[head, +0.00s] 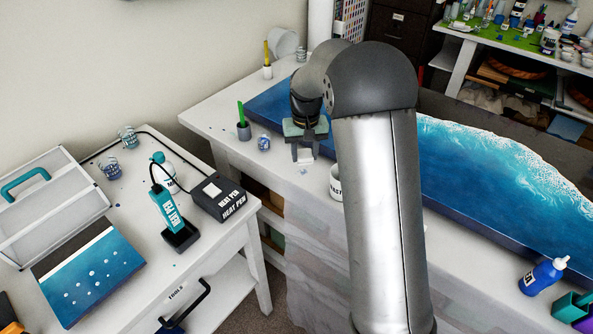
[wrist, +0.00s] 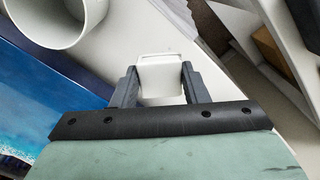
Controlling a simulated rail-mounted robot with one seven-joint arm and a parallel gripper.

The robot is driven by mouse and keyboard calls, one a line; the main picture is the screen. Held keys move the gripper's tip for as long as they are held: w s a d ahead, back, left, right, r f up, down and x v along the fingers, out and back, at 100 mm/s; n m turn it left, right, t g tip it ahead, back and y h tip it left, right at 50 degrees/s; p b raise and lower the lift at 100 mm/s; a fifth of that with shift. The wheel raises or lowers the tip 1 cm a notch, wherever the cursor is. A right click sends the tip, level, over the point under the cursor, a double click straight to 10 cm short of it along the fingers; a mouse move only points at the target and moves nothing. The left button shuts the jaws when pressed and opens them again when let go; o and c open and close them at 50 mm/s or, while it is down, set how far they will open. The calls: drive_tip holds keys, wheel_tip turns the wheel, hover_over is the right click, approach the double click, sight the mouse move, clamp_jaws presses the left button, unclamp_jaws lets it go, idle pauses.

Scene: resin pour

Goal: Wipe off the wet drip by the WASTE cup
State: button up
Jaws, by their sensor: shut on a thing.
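My gripper (head: 304,152) is over the white table, near its front edge. In the wrist view, my gripper (wrist: 160,90) has its two dark fingers shut on a small white block or folded wipe (wrist: 160,72). A white cup (head: 335,183) with dark lettering stands right of and nearer than the gripper, partly behind my arm; I cannot read its word fully. An open white cup (wrist: 58,20) also shows at the wrist view's upper left, apart from the fingers. I cannot make out the wet drip clearly; small bluish marks (head: 303,171) show below the gripper.
A blue resin panel (head: 480,175) lies along the table behind the gripper. A grey pot with a green stick (head: 242,124) and a small blue-stained cup (head: 264,143) stand left of the gripper. A side table (head: 130,225) holds a heat pen (head: 165,208) and its box (head: 219,197).

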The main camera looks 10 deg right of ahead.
sight(297, 169)
drive_tip(key=shift+w+d+r, duration=0.1)
drive_tip(key=shift+w+d, duration=0.3)
drive_tip(key=shift+d, duration=0.25)
drive_tip(key=shift+f+b, duration=1.85)
drive_tip(key=shift+f, duration=1)
drive_tip(key=shift+f+b, duration=0.4)
drive_tip(key=shift+f, duration=0.2)
drive_tip(key=shift+w+a+r+p, duration=0.15)
drive_tip(key=shift+w+a+p, duration=0.25)
drive_tip(key=shift+w+a, duration=0.35)
drive_tip(key=shift+w, duration=0.1)
drive_tip(key=shift+w+a+f, duration=0.2)
drive_tip(key=shift+w+a, duration=0.4)
